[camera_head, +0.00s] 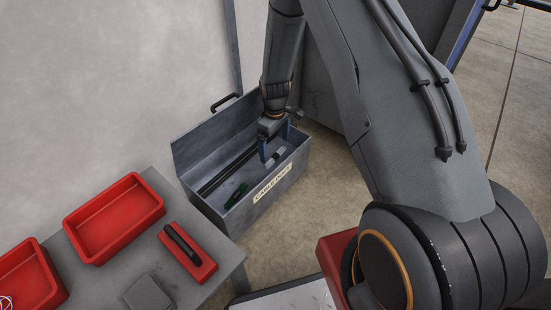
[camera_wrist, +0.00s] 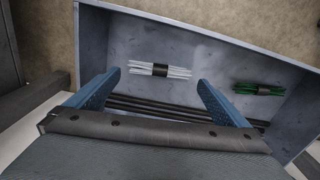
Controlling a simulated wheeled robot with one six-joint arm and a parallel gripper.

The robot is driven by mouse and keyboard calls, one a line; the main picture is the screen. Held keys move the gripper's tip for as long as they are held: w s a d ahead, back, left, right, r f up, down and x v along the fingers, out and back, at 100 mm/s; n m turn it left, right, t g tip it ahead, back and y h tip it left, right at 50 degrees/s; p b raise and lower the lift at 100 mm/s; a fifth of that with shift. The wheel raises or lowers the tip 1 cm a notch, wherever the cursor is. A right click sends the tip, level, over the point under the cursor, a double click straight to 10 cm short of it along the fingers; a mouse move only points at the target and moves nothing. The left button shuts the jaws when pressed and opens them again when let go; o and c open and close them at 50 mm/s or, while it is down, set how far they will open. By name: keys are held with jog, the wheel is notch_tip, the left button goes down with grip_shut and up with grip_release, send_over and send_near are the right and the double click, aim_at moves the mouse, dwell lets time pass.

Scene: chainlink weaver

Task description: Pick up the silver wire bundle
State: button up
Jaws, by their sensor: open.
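The silver wire bundle (camera_wrist: 174,70), several pale wires with a dark band around the middle, lies in the grey metal box (camera_wrist: 215,40). In the wrist view it is ahead of my gripper (camera_wrist: 157,88), between the lines of the two blue fingers. The fingers are apart with nothing between them. In the head view my gripper (camera_head: 276,150) reaches down into the open box (camera_head: 276,190), which bears a label on its front.
A green wire bundle (camera_wrist: 258,89) lies to the right in the box. Long black rods (camera_wrist: 185,109) lie along the box floor. The box walls stand close around my gripper. A grey table (camera_head: 205,275) with red trays (camera_head: 115,217) stands at the left.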

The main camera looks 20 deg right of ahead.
aim_at(275, 155)
notch_tip(275, 155, down, 4)
jog(key=b, duration=0.2)
jog(key=shift+d+f+b, duration=0.1)
jog(key=shift+f+b, duration=0.15)
jog(key=shift+b, duration=0.05)
jog(key=c, duration=0.7)
jog(key=shift+r, duration=0.2)
jog(key=shift+c, duration=0.3)
notch_tip(275, 155, up, 10)
jog(key=p, duration=0.5)
